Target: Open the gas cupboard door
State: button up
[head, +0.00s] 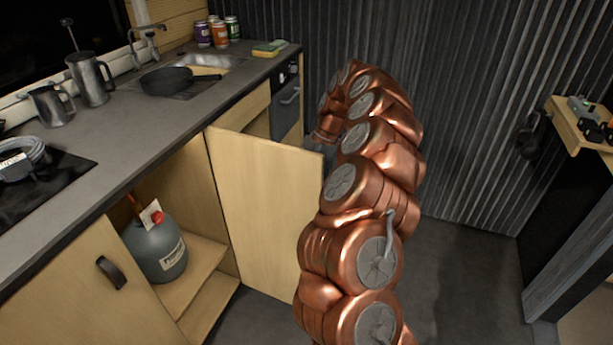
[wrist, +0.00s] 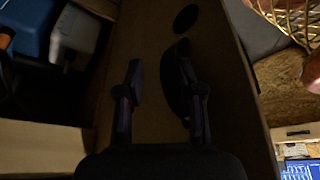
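The gas cupboard door (head: 262,210) is a pale wood panel, standing swung wide out from the counter front in the head view. A grey gas bottle (head: 158,250) with a red cap and a white tag shows inside the open cupboard. My copper arm reaches past the door's outer edge, and my gripper is hidden there. In the wrist view my gripper (wrist: 158,62) has its two fingers apart, with nothing seen between them. A brown panel lies behind the fingers; it is too dark to tell which face it is.
A closed cupboard door (head: 75,290) with a black handle is at the lower left. The counter (head: 140,115) holds jugs, a pan (head: 167,80) and cans. A wooden shelf (head: 568,128) juts out at the right. Floor (head: 465,250) right of my arm is clear.

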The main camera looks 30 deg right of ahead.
jog(key=shift+d, duration=0.1)
jog(key=v, duration=1.2)
dwell(0.8)
